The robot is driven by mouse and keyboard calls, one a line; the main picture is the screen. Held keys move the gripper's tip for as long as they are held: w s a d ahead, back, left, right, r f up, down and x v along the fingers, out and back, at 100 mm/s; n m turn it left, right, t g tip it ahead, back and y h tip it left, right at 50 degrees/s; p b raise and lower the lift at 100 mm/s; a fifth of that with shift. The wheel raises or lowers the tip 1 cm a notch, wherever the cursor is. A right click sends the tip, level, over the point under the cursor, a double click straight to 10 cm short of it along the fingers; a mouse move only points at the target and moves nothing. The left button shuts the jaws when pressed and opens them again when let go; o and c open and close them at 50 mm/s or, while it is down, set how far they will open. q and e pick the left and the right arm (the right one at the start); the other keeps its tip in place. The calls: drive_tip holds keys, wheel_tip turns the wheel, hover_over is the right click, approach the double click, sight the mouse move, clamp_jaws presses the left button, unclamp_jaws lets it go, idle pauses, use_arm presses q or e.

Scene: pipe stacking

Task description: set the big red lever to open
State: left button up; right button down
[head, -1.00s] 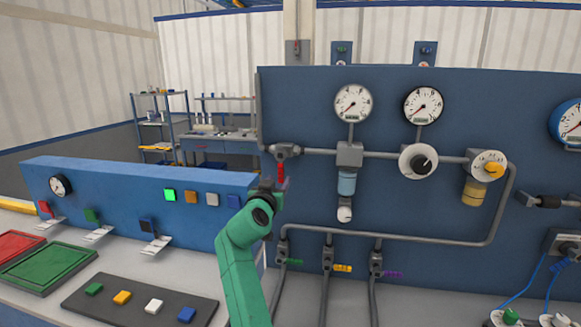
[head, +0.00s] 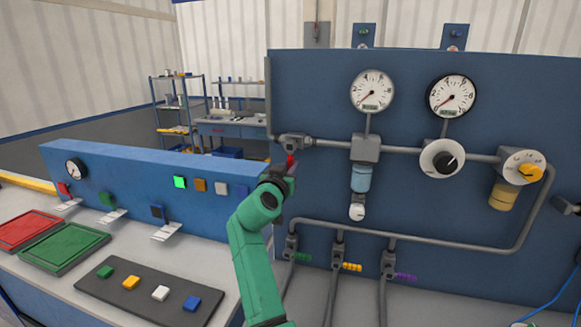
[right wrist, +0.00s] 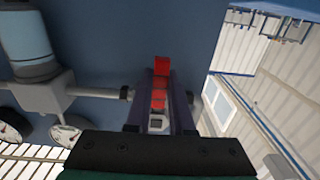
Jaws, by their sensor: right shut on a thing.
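The big red lever (head: 291,160) hangs from the valve at the left end of the upper pipe on the blue panel. Only its upper part shows in the head view; the rest is behind my gripper. My right gripper (head: 284,177), on the green arm, is at the lever. In the right wrist view the red lever (right wrist: 160,90) lies between the two dark fingers of the gripper (right wrist: 160,100), which is shut on it. The valve body (head: 296,141) is just above the gripper. My left gripper is not in view.
Pipes, a filter bowl (head: 360,180) and gauges (head: 373,91) stand out from the panel to the right. Small valves with green, yellow and purple handles (head: 404,277) sit below. A blue console (head: 130,190), trays (head: 62,245) and a dark block strip (head: 150,290) lie left.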

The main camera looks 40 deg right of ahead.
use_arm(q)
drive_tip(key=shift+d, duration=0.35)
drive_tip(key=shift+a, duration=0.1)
use_arm(e)
drive_tip(key=shift+r, duration=0.1)
idle(0.7)
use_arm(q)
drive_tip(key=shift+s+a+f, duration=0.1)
use_arm(e)
drive_tip(key=shift+d, duration=0.1)
